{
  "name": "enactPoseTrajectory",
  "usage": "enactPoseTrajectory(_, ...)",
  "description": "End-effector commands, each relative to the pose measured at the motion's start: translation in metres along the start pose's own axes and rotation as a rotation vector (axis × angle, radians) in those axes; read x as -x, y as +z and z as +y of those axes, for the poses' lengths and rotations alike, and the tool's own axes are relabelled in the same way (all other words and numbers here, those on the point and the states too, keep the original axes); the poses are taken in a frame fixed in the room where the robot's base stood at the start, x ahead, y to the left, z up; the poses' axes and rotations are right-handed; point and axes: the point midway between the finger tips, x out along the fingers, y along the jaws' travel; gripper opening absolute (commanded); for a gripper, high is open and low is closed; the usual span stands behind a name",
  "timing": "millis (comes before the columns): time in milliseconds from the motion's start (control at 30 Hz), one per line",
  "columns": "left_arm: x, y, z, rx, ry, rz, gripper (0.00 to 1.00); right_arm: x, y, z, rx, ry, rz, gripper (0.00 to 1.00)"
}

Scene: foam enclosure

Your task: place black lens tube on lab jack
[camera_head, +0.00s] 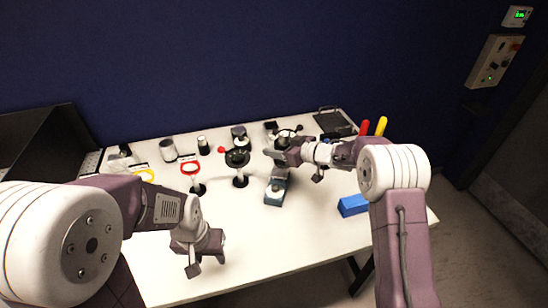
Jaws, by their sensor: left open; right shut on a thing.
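My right gripper (280,155) reaches in from the right over the middle of the white table and is shut. It holds a small dark piece, which looks like the black lens tube (281,172), mostly hidden by the fingers. Just below it stands a grey-teal device (275,190), which looks like the lab jack. I cannot tell whether the tube touches it. My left gripper (207,258) is open and empty above the table's front left part.
A black round mount on a post (238,160) stands just left of the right gripper. A red ring on a stand (191,170) is further left. A blue block (353,205) lies at the right. Grey cylinders (168,150) stand at the back. The front middle is clear.

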Motion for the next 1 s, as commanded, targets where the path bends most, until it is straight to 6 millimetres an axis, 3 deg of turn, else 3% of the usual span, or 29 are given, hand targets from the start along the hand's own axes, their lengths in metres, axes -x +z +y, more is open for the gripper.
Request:
enactPoseTrajectory(100, 0.001, 0.0, 0.0, 0.0, 0.0, 0.0, 0.46, -0.014, 0.001, -0.002, 0.0, 0.0, 0.003, 0.04)
enactPoseTrajectory(233, 0.0, 0.0, 0.0, 0.0, 0.0, 0.0, 0.46, -0.017, 0.002, -0.002, 0.0, 0.001, 0.002, 0.04)
enactPoseTrajectory(500, -0.003, 0.0, 0.0, 0.0, 0.0, 0.0, 0.46, -0.031, 0.038, -0.001, -0.001, 0.001, 0.002, 0.04)
enactPoseTrajectory(867, -0.004, 0.0, 0.0, 0.0, 0.0, 0.0, 0.46, -0.033, 0.042, -0.001, 0.0, 0.001, 0.003, 0.04)
enactPoseTrajectory(900, -0.004, 0.0, 0.0, 0.0, 0.0, 0.0, 0.46, -0.033, 0.042, -0.002, 0.0, 0.001, 0.001, 0.64)
enactPoseTrajectory(967, -0.004, 0.0, 0.0, 0.0, 0.0, 0.0, 0.46, -0.033, 0.042, -0.002, 0.0, 0.001, 0.001, 0.77)
enactPoseTrajectory(1000, -0.004, 0.0, 0.0, 0.0, 0.0, 0.0, 0.46, -0.033, 0.042, -0.002, 0.0, 0.001, 0.001, 0.77)
